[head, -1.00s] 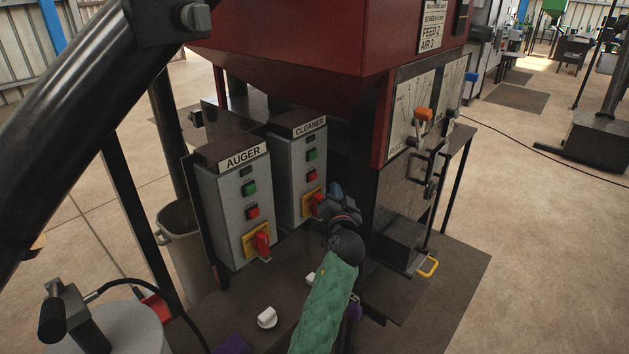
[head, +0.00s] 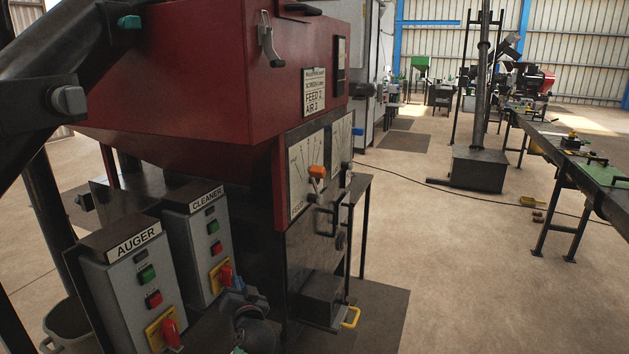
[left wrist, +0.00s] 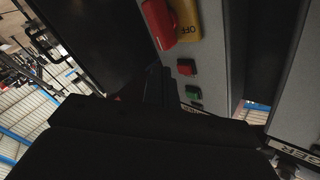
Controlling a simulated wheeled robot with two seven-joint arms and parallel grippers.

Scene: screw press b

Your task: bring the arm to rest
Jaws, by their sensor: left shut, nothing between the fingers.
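My left gripper (head: 236,288) is shut and empty, low in the head view, close to the front of the grey CLEANER box (head: 200,244). The box's red switch handle (head: 223,275) is just left of the gripper on its yellow plate (head: 214,283). I cannot tell whether they touch. In the left wrist view the gripper's dark body fills the bottom, and a red handle (left wrist: 158,22) on a yellow plate (left wrist: 187,20) marked OFF shows above it, apart from the fingers (left wrist: 155,88). My right gripper is not in view.
The grey AUGER box (head: 136,293) stands left of the CLEANER box. Above is the red hopper (head: 200,85), with an orange-knobbed lever (head: 317,172) on its right side. A bin (head: 72,328) stands at lower left. The floor to the right is largely open.

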